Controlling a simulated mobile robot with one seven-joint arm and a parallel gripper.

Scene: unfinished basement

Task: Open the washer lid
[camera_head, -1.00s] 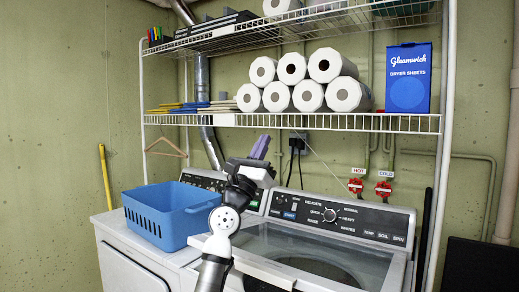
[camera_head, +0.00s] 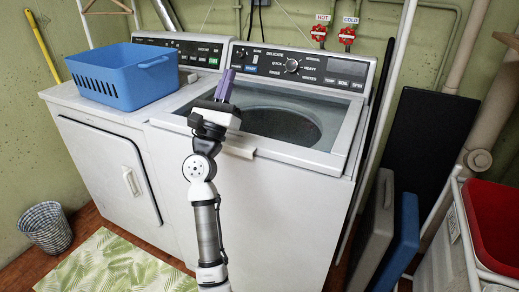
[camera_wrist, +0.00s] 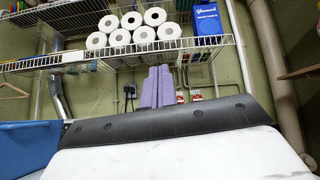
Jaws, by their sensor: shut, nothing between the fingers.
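The washer (camera_head: 275,215) is white with a dark control panel along its back. Its lid (camera_head: 318,146) has a pale frame and a clear window, with the round drum visible through it. The lid looks down flat. A pale handle tab (camera_head: 238,151) sits at its front edge, partly behind my wrist. My gripper (camera_head: 225,84) has purple fingers, shut and empty, pointing up and back above the lid's left part. In the wrist view the shut fingers (camera_wrist: 159,86) point toward the shelves. I cannot tell whether my gripper touches the lid.
A blue basket (camera_head: 125,90) stands on the dryer (camera_head: 120,165) to the left. A black panel (camera_head: 425,135) and grey and blue flat cases lean at the right, near a red bin (camera_head: 500,225). A wire shelf with paper rolls (camera_wrist: 140,35) hangs above the machines.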

